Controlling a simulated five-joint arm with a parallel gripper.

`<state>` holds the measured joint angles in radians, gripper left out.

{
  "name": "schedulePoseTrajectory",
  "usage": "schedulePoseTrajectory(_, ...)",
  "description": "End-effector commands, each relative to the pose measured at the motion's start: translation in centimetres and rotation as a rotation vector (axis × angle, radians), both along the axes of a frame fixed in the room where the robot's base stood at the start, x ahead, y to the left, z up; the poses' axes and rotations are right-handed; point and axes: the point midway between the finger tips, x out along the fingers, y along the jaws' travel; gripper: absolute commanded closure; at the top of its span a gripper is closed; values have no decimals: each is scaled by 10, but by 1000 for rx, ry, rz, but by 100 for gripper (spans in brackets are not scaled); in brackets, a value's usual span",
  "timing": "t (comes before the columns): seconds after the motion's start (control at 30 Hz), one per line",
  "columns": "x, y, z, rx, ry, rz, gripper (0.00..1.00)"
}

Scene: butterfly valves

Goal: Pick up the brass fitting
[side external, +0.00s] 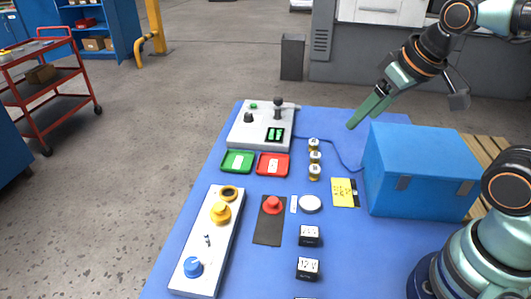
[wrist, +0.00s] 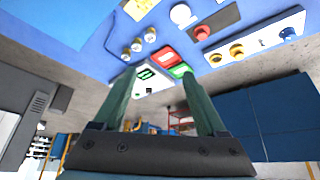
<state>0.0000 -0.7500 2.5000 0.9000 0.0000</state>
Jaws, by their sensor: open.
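Three small brass-coloured cylindrical pieces with pale bands, which look like brass fittings (side external: 314,156), stand in a row on the blue mat in the side view. They also show in the wrist view (wrist: 137,45), above and between the finger lines. I cannot tell which one is meant. My gripper (side external: 366,114) is raised above the far right part of the mat, right of the row and clear of it. Its two green fingers are apart and empty in the wrist view (wrist: 158,80).
A blue box (side external: 420,170) stands right of the fittings. A grey control box (side external: 250,135) with a lever, a green tray (side external: 237,162) and a red tray (side external: 273,165) lie left. A yellow note (side external: 343,192), white disc (side external: 310,204) and valve panel (side external: 207,245) are nearer. A blue cable runs beside the row.

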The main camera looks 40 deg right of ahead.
Motion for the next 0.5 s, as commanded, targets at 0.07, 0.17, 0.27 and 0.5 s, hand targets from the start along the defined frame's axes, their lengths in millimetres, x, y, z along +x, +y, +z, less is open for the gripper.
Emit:
schedulePoseTrajectory(0.07,0,0,0,0,0,0,26)
schedulePoseTrajectory(0.17,0,0,0,0,0,0,26)
schedulePoseTrajectory(0.27,2,0,0,11,7,-20,26)
schedulePoseTrajectory(0.5,29,-4,-7,143,105,-316,26)
